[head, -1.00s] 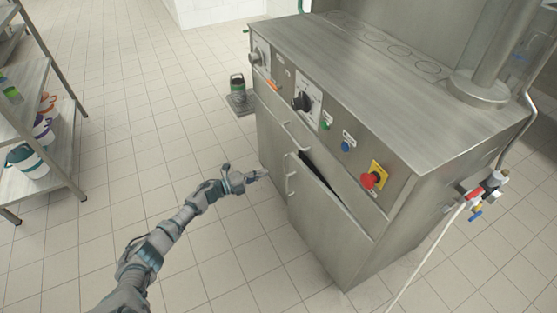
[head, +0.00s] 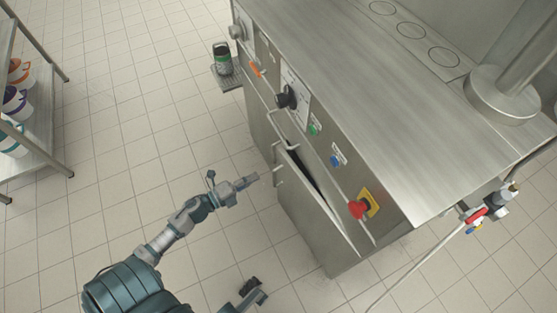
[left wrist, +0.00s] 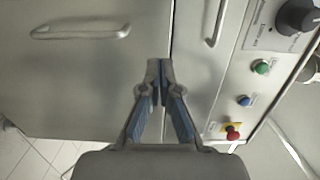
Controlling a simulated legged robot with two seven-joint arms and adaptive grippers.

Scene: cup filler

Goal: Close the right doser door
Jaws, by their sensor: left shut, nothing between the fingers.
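The right doser door (head: 312,215) is a grey steel panel low on the machine front. It stands ajar, with a dark wedge-shaped gap along its top edge. Its bar handle (head: 278,176) is at its left side; in the left wrist view the handle (left wrist: 80,32) lies at upper left. My left gripper (head: 252,180) is shut and empty, just left of the door handle in the head view. In the left wrist view its closed fingertips (left wrist: 157,72) are in front of the steel front, by the seam above the door. A dark gripper-like part (head: 252,290) shows at the bottom edge, perhaps my right gripper; its state is unclear.
Above the door are an upper bar handle (head: 283,128), a black knob (head: 287,96), a blue button (head: 336,160) and a red emergency stop (head: 359,209). A valve with a hose (head: 474,214) is at right. A shelf (head: 40,150) stands at far left. The tiled floor between is clear.

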